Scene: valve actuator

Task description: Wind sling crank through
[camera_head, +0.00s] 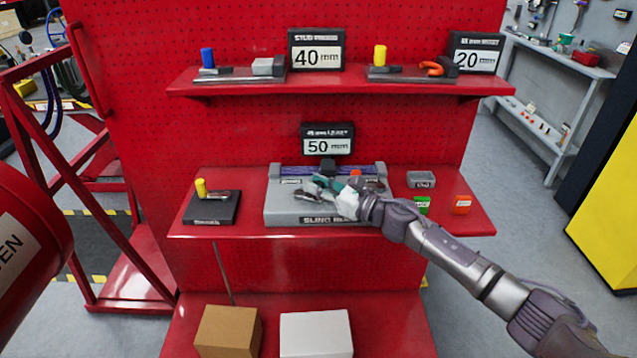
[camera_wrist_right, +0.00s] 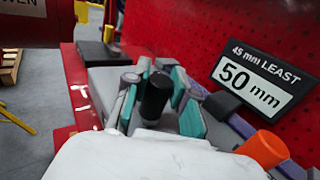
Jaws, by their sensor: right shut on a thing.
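The grey sling unit (camera_head: 283,207) sits on the middle red shelf, with a label on its front edge and a blue-purple band along its back. My right gripper (camera_head: 320,187) reaches over it from the right. In the right wrist view, the teal-padded fingers (camera_wrist_right: 152,100) are shut around an upright black crank knob (camera_wrist_right: 157,92). The crank arm below the knob is hidden by the gripper. An orange knob (camera_wrist_right: 262,148) stands beside the fingers on the right. The sign (camera_head: 327,139) behind the unit reads 50 mm. My left gripper is not in view.
A dark block with a yellow knob (camera_head: 201,188) sits left of the unit. A grey tray (camera_head: 421,180), a green box (camera_head: 422,205) and an orange box (camera_head: 462,205) sit right. The upper shelf (camera_head: 330,91) overhangs behind. A red drum (camera_head: 25,240) stands at left.

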